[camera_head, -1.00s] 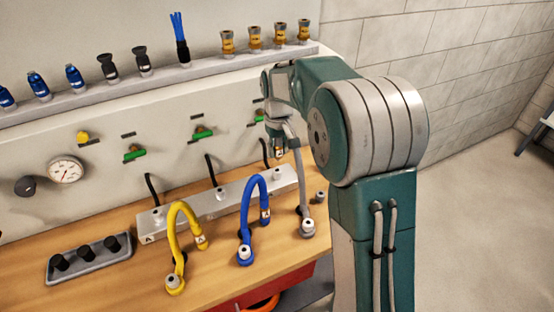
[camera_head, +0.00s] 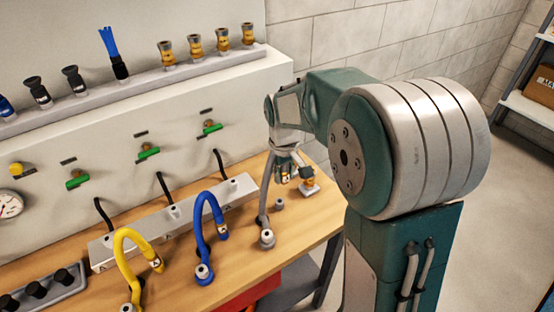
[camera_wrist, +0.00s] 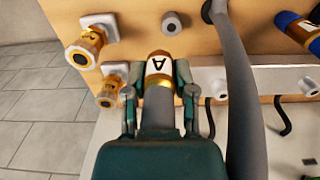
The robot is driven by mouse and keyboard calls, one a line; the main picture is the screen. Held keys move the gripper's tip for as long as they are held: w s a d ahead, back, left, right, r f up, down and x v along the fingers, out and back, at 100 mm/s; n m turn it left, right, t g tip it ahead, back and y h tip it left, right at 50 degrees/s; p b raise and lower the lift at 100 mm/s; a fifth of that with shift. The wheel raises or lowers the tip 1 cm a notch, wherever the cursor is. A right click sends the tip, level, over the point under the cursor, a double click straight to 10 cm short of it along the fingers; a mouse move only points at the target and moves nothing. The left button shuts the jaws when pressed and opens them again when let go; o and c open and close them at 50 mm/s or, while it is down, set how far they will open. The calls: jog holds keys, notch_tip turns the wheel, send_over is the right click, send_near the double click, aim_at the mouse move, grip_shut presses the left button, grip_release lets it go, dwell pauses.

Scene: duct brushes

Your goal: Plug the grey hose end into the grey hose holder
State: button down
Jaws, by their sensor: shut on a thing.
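My gripper (camera_wrist: 160,98) is shut on the grey hose end (camera_wrist: 158,66), which has a white label with a black letter A and a gold band. In the head view the gripper (camera_head: 285,168) is above the right part of the bench. The grey hose (camera_head: 264,195) hangs from it to a grey base (camera_head: 266,238) on the bench. A small grey round fitting (camera_head: 279,204) sits on the bench beside that base and looks like the holder. It also shows in the wrist view (camera_wrist: 172,22), beyond the hose tip and apart from it.
A brass fitting on a pale base (camera_head: 309,184) stands close to the right of my gripper. Blue (camera_head: 208,215) and yellow (camera_head: 128,245) hoses arch to the left. A metal rail (camera_head: 175,215) with black cables lies behind them. The bench's right edge is near.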

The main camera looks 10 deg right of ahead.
aim_at(284, 183)
jog(key=shift+s+d, duration=0.25)
jog(key=f, duration=0.2)
jog(key=shift+a+f, duration=0.3)
jog(key=shift+f, duration=0.4)
jog(key=shift+a+f, duration=1.1)
jog(key=shift+f, duration=0.05)
jog(key=shift+d+f, duration=0.15)
jog(key=shift+d, duration=0.65)
jog(key=shift+a, duration=0.6)
jog(key=shift+d, duration=0.65)
jog(key=shift+a, duration=0.35)
